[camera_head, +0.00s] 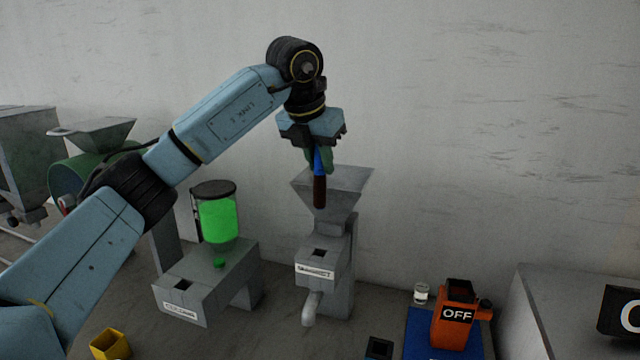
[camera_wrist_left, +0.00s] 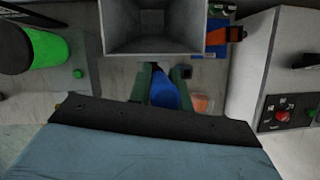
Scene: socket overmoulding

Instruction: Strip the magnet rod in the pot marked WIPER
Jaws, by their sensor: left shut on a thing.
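My left gripper (camera_head: 319,160) is shut on the blue handle of the magnet rod (camera_head: 319,190). The rod hangs upright, its dark brown lower part in front of the grey hopper (camera_head: 345,178); I cannot tell its exact distance from the hopper. In the left wrist view the gripper's green fingers (camera_wrist_left: 163,85) close around the blue handle (camera_wrist_left: 165,95) beside the hopper's square mouth. No WIPER mark is legible; a small black open pot (camera_head: 378,348) is cut by the bottom edge. My right gripper is not in view.
A machine with a green-filled jar (camera_head: 218,220) stands left of the hopper. A yellow cup (camera_head: 110,345) is at the lower left. A grey cabinet (camera_head: 565,300) stands at right.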

